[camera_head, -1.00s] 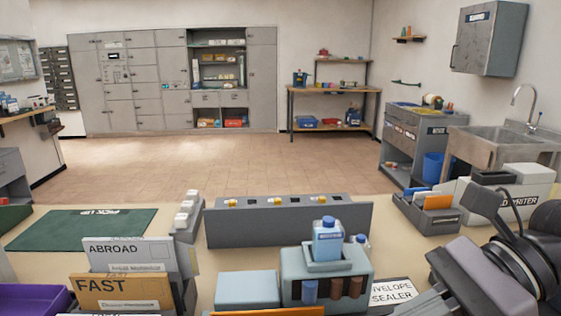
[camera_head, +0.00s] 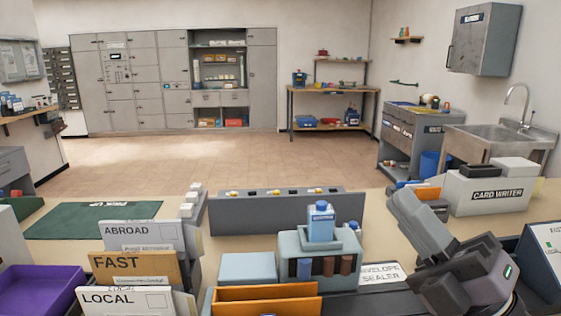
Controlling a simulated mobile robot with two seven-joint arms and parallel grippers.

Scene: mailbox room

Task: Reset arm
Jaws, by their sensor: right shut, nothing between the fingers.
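My right gripper (camera_head: 425,228) and its wrist stand at the lower right of the head view, above the counter. It is shut with nothing in it. It is to the right of the envelope sealer (camera_head: 321,260) and in front of the card writer (camera_head: 497,194). It partly covers the "Envelope Sealer" label (camera_head: 382,274). My left gripper is not in view.
The counter holds card sorters marked Abroad (camera_head: 140,236), Fast (camera_head: 122,264) and Local (camera_head: 112,299), a purple tray (camera_head: 40,285), an orange tray (camera_head: 263,293), a green mat (camera_head: 95,220) and a long grey panel (camera_head: 270,213). The floor (camera_head: 220,163) behind is clear.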

